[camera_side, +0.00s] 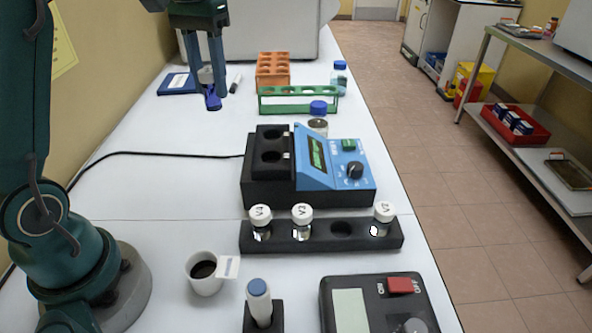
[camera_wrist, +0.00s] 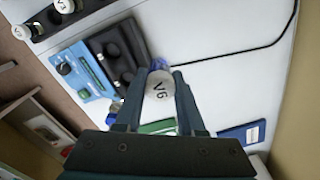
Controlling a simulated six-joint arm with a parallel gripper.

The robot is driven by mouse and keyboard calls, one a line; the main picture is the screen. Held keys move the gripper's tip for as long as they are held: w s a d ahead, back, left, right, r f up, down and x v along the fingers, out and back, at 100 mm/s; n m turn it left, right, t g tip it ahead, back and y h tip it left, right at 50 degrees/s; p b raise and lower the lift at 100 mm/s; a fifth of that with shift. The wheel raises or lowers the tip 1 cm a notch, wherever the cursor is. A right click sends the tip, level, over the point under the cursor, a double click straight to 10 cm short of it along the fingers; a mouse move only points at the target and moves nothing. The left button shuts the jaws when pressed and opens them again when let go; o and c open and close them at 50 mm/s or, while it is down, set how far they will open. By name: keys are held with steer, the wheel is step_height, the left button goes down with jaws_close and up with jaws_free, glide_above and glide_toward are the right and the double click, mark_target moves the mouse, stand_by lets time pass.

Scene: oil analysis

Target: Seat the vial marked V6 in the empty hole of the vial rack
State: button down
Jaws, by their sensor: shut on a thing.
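My gripper (camera_side: 212,88) is raised over the back left of the bench, fingers pointing down. In the wrist view my gripper (camera_wrist: 158,88) is shut on the V6 vial (camera_wrist: 160,86), its white cap marked V6 facing the camera. In the side view the vial is mostly hidden by the fingers. The black vial rack (camera_side: 321,246) lies at the front, well away from my gripper. It holds three white-capped vials; its empty hole (camera_side: 342,228) is third from the left, between the second vial (camera_side: 302,220) and the rightmost vial (camera_side: 382,219).
A blue and black instrument (camera_side: 318,165) stands behind the rack, with a blue-capped bottle (camera_side: 318,118), green rack (camera_side: 298,108) and orange rack (camera_side: 272,72) farther back. A cup (camera_side: 203,273) and a scale-like device (camera_side: 375,303) are in front. The bench's left middle is clear except for a cable (camera_side: 150,153).

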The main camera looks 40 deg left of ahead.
steer(key=shift+s+a+r, duration=0.25)
steer(key=shift+a+r, duration=0.2)
steer(key=shift+a, duration=0.2)
steer(key=w+d+f+m, duration=0.1)
steer(key=w+d+f, duration=0.1)
steer(key=w+d, duration=0.3)
steer(key=w+d+f+m, duration=0.1)
steer(key=w+d+f, duration=0.15)
steer(key=d, duration=0.45)
steer(key=s+d+f+m, duration=0.1)
steer(key=d+f+m, duration=0.15)
steer(key=d, duration=0.45)
steer(key=s+d+f+m, duration=0.2)
steer(key=d+f, duration=0.1)
steer(key=d, duration=0.5)
steer(key=shift+n, duration=0.25)
steer(key=shift+w+a+f, duration=0.1)
steer(key=shift+f, duration=1.1)
steer(key=shift+w+a+f, duration=0.1)
steer(key=shift+f, duration=1.05)
steer(key=shift+f, duration=1.25)
steer(key=shift+c, duration=2.2)
jaws_free()
